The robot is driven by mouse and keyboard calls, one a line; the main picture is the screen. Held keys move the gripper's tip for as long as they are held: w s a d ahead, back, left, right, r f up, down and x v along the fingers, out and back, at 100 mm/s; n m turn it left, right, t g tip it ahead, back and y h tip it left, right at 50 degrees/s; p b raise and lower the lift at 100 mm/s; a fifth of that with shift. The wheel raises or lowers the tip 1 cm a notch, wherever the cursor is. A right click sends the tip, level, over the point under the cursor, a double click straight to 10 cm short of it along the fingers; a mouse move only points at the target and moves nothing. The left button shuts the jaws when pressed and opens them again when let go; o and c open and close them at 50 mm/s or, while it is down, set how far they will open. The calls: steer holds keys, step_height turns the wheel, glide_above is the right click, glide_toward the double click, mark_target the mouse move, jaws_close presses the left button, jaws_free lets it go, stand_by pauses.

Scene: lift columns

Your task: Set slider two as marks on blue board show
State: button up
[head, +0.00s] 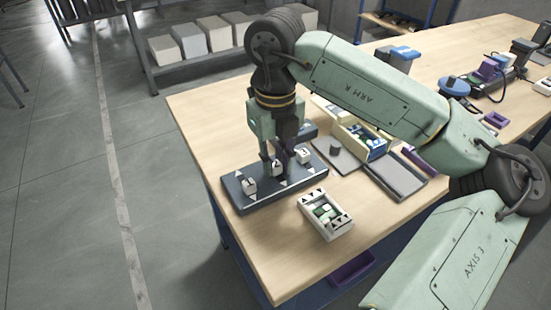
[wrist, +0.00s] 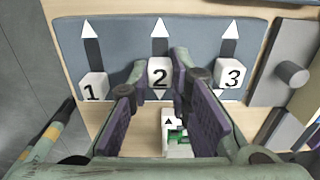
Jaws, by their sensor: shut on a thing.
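The blue-grey slider board (head: 262,199) lies at the table's near left corner; the wrist view also shows the board (wrist: 125,43). It bears white cubes marked 1 (wrist: 93,87), 2 (wrist: 160,73) and 3 (wrist: 230,74). White arrows point up from the cubes in the wrist view, and a small white triangle points down below cube 2. My gripper (wrist: 157,80) has a finger on each side of cube 2 and is shut on it, with its number face showing. In the head view, my gripper (head: 284,155) reaches down over the board and partly hides cube 2.
A white tray (head: 338,231) with black triangles and green and white blocks stands close to the board. Bare tabletop (head: 205,118) lies behind the board.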

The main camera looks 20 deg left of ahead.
jaws_close()
stand_by(0.3)
steer(key=shift+s+d+f+b, duration=0.25)
steer(key=shift+d+b, duration=0.25)
steer(key=shift+b, duration=0.25)
steer(key=shift+s+d+r, duration=0.1)
steer(key=shift+s+d, duration=0.2)
steer(key=shift+r, duration=0.15)
steer(key=shift+s, duration=0.1)
steer(key=o, duration=0.6)
jaws_free()
